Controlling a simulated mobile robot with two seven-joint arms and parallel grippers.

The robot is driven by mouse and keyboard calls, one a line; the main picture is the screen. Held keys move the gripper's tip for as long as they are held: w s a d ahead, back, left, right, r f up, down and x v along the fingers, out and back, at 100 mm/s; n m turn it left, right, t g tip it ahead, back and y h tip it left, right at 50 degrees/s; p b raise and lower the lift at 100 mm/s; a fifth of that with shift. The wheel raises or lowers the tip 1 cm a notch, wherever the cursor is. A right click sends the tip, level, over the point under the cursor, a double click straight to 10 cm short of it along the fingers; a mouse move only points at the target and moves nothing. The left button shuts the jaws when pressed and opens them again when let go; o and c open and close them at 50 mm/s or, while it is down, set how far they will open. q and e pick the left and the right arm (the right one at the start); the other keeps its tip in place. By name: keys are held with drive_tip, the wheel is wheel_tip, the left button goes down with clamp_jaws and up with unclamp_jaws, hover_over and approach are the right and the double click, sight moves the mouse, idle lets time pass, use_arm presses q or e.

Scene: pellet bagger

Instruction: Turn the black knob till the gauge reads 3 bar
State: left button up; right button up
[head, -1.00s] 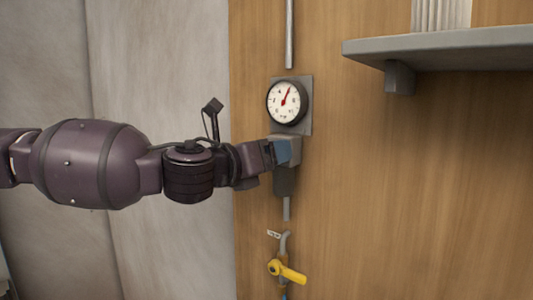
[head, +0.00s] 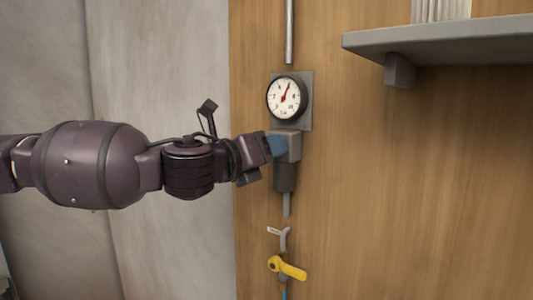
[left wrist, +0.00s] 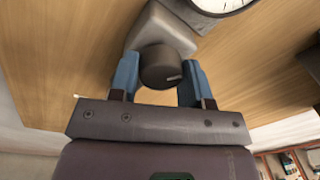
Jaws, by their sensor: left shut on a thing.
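The black knob (left wrist: 158,66) sits on the grey regulator body (left wrist: 163,28) and has a light mark on its face. My left gripper (left wrist: 160,78) is shut on it, one blue finger on each side. In the head view, my left gripper (head: 277,147) comes in from the left at the regulator (head: 291,147) and hides the knob. The round white gauge (head: 287,99) is just above. Its red needle points up and slightly right; the figures are too small to read surely. My right gripper is not in view.
A grey pipe (head: 289,35) runs up above the gauge. Below the regulator is a yellow valve handle (head: 291,270). A grey shelf (head: 440,45) juts out at upper right. The wooden panel (head: 400,190) below it is clear.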

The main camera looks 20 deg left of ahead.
use_arm(q)
drive_tip(key=shift+d+n+t+y+b, duration=0.1)
drive_tip(key=shift+n+t+y+b, duration=0.25)
drive_tip(key=shift+n, duration=3.8)
drive_tip(key=shift+n+t+y+b, duration=0.15)
drive_tip(key=shift+n+b, duration=0.35)
drive_tip(key=shift+n, duration=3.65)
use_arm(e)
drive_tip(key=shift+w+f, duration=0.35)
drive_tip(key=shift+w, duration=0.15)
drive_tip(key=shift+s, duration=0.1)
use_arm(q)
drive_tip(key=o, duration=0.9)
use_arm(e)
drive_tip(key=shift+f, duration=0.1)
use_arm(q)
drive_tip(key=shift+s, duration=0.1)
drive_tip(key=shift+b+v, duration=1.85)
drive_tip(key=shift+v, duration=3.55)
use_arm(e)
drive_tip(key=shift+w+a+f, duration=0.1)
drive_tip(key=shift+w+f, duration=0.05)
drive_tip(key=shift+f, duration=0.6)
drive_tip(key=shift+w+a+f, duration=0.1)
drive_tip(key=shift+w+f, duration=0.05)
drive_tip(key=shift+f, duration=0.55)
